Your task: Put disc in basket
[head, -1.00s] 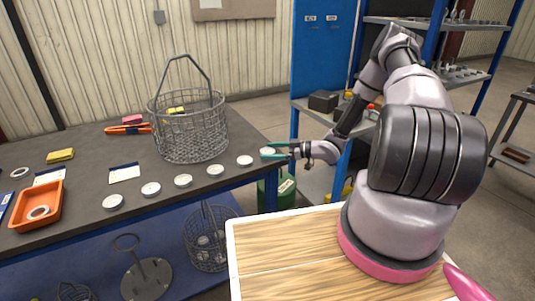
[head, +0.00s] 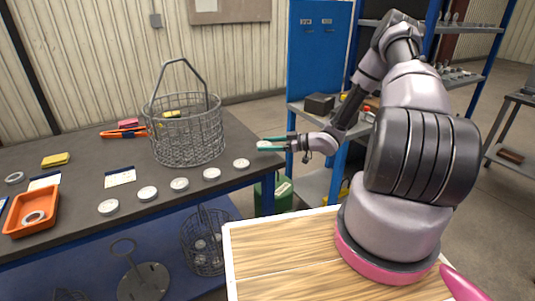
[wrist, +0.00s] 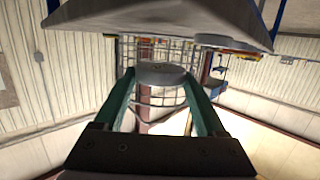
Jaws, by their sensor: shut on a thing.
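My gripper (head: 268,144) is at the right edge of the dark table, its green fingers shut on a pale round disc (wrist: 161,75). In the head view the held disc shows small between the fingertips. The wire basket (head: 187,137) with a tall handle stands upright on the table, to the left of my gripper. It also shows behind the disc in the wrist view (wrist: 128,52). Several more discs lie in a row along the table's front edge, the closest one (head: 241,163) just left of my gripper.
An orange tray (head: 50,222) holding a ring sits at the table's left. White cards, a yellow block (head: 56,160) and an orange-handled tool (head: 123,133) lie on the table. Another wire basket (head: 187,255) stands below. A blue shelf rack is behind my arm.

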